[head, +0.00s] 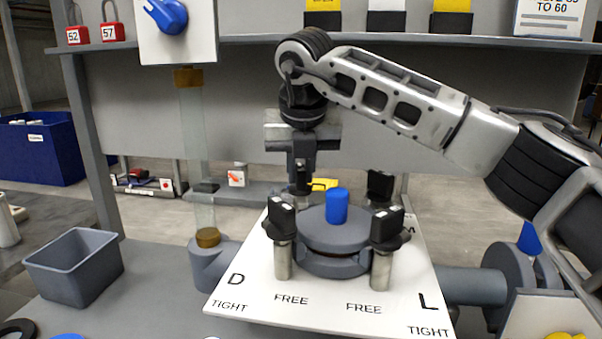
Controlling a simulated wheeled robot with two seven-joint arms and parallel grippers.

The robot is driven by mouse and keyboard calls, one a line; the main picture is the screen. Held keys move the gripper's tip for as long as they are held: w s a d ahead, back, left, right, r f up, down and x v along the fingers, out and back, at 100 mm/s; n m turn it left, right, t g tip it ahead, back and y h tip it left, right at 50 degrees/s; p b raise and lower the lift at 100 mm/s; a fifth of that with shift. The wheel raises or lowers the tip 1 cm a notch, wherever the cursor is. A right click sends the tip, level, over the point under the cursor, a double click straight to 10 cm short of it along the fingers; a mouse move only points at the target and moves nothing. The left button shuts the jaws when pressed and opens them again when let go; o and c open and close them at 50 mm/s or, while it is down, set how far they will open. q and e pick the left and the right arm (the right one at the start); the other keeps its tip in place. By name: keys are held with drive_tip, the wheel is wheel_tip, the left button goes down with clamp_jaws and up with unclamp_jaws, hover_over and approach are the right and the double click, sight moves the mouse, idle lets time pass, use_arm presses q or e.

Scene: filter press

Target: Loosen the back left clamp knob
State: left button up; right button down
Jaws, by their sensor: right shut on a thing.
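The filter press is a round grey lid (335,232) with a blue post (337,206) on top, set on a white plate (235,288). Black clamp knobs stand around it: front left (282,217), front right (387,228) and back right (380,187). My right gripper (302,180) comes down from above at the back left corner, pointing down. It is shut on the back left clamp knob (303,186), which is mostly hidden by the fingers, so its angle cannot be read. My left gripper is out of view.
A clear tube (197,135) stands left of the plate. A grey bin (75,265) sits at the left. A grey pipe (470,287) and round housing lie at the right. The plate reads TIGHT and FREE near the front knobs. A shelf (240,41) runs behind.

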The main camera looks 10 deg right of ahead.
drive_tip(key=m+h, duration=0.1)
drive_tip(key=m, duration=0.2)
drive_tip(key=m+g+h, duration=0.1)
drive_tip(key=m, duration=0.2)
drive_tip(key=shift+a+r, duration=0.1)
drive_tip(key=m+g+p, duration=0.1)
drive_tip(key=m, duration=0.2)
drive_tip(key=m+h+p, duration=0.1)
drive_tip(key=m, duration=0.1)
drive_tip(key=shift+w+m+g+h, duration=0.15)
drive_tip(key=shift+m+g+h, duration=0.15)
drive_tip(key=shift+m+g, duration=0.1)
drive_tip(key=c, duration=1.4)
unclamp_jaws()
drive_tip(key=shift+o, duration=0.2)
